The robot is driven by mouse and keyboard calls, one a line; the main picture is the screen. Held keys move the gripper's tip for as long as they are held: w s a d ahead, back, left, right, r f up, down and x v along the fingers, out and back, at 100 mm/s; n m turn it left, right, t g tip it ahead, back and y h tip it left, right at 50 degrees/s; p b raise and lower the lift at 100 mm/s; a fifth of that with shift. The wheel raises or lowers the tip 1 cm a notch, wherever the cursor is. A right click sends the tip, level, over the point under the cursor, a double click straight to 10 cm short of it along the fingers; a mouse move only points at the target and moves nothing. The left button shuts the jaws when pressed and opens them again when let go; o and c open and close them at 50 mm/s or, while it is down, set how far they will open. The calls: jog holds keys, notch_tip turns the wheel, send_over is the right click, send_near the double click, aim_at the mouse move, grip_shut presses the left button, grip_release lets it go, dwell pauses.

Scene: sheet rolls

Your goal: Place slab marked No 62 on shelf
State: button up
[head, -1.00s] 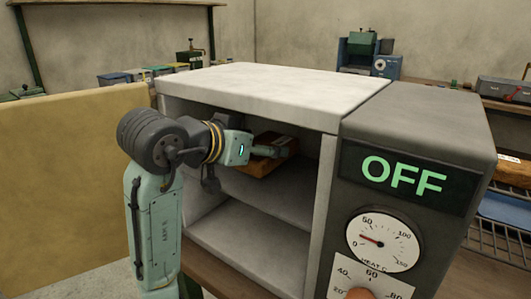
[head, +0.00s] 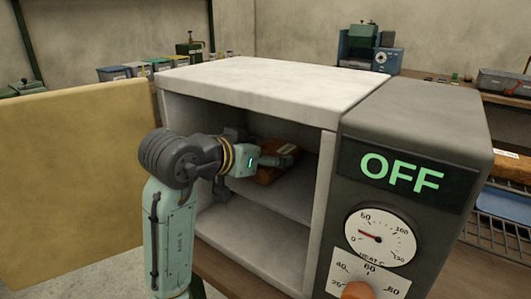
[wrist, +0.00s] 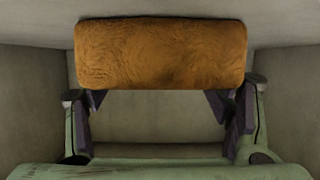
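The slab (head: 268,174) is a brown-orange block with a small pale label on its end, too small to read. It is inside the open oven cabinet, low over the inner shelf (head: 275,200); I cannot tell whether it touches the shelf. My gripper (head: 277,161) reaches in from the left, with a finger along the slab. In the wrist view the slab (wrist: 160,53) fills the upper middle, and the fingers (wrist: 160,92) stand at its two ends, close against it. Its far side and underside are hidden.
The cabinet's roof (head: 250,82) is above my arm, and its right wall (head: 322,215) stands close to the slab. The open door (head: 75,180) is at left. The control panel (head: 400,180) reads OFF. Another brown slab (head: 512,165) lies on a rack at right.

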jog(key=o, duration=0.3)
jog(key=shift+r, duration=0.25)
jog(key=b+v, duration=0.1)
jog(key=v, duration=1.1)
